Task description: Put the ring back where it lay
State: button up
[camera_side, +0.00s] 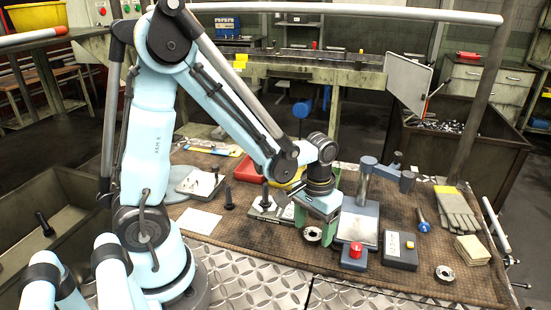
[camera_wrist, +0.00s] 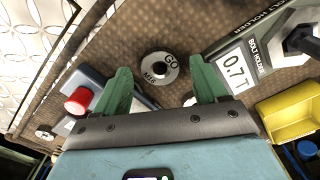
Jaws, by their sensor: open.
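A steel ring (camera_wrist: 158,69) marked GO and M16 lies flat on the brown mat in the wrist view, its dark hole facing up. It also shows in the side view (camera_side: 312,234), just below my gripper. My gripper (camera_wrist: 160,72) is open, with its green fingers apart and nothing held between them. The ring appears between the fingertips in the wrist view; the exact height gap cannot be told. In the side view, my gripper (camera_side: 317,210) is above the mat. A second ring (camera_side: 444,273) lies at the mat's right front.
The bolt holder (camera_wrist: 255,60), labelled 0.7 T, lies close to the right finger. A stand with a red button (camera_side: 355,251) is just right of the ring, with a dark box (camera_side: 400,250) beyond. Gloves (camera_side: 457,208) lie at the right. Some mat in front is clear.

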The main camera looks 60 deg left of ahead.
aim_at(306, 237)
jog(key=s+r+m+t, duration=0.3)
jog(key=r+t, duration=0.4)
jog(key=r, duration=0.5)
jog(key=shift+s+d+r, duration=0.2)
jog(key=shift+d+r, duration=0.05)
jog(key=shift+d, duration=0.1)
